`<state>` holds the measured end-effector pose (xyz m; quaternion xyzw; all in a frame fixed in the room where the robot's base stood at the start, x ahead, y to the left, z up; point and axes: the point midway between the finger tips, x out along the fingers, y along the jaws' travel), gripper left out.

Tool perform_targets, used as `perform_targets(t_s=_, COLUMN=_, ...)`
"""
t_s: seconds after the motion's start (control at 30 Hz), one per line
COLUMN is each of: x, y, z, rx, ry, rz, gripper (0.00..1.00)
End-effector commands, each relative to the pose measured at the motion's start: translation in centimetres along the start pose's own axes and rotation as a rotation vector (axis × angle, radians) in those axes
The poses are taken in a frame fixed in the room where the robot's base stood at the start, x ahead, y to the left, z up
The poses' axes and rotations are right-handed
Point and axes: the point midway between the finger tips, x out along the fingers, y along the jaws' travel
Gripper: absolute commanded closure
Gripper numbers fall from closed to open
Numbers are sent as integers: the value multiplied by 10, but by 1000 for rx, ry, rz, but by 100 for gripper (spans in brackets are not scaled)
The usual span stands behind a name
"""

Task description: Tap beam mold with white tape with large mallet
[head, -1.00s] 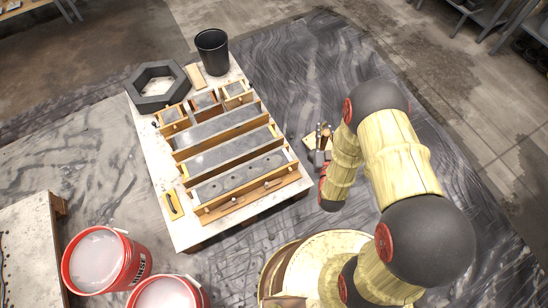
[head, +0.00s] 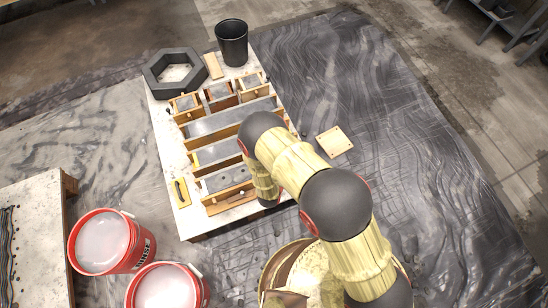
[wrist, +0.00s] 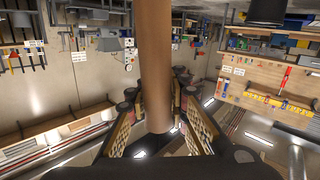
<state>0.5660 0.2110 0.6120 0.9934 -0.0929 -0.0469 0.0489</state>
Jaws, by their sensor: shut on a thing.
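White tape is too small to make out surely. My arm covers their right parts. My gripper (wrist: 155,108) is shut on the brown cylindrical handle of the mallet (wrist: 155,60) in the wrist view. The mallet's head is not clearly seen. In the head view my gripper and the mallet are hidden behind my arm, over the right side of the molds.
Small box molds (head: 219,97), a dark hexagonal form (head: 150,75) and a black bucket (head: 232,45) stand at the table's far end. A yellow-handled tool (head: 181,192) lies on the left edge. Red buckets (head: 148,245) stand front left. A wooden board (head: 334,142) lies on the right.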

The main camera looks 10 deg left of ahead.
Motion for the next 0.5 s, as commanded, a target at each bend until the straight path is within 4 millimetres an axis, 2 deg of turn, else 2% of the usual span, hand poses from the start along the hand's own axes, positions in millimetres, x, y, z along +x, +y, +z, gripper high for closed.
perform_targets(t_s=0.03, x=-10, y=-14, z=10, rx=-2, ry=-1, rz=1, gripper=100)
perform_targets(t_s=0.2, x=-38, y=-40, z=40, rx=-3, ry=-13, rz=31, gripper=100)
perform_targets(t_s=0.33, x=-55, y=-52, z=55, rx=-1, ry=-19, rz=47, gripper=100)
perform_targets(t_s=0.5, x=-66, y=-58, z=66, rx=1, ry=-24, rz=61, gripper=100)
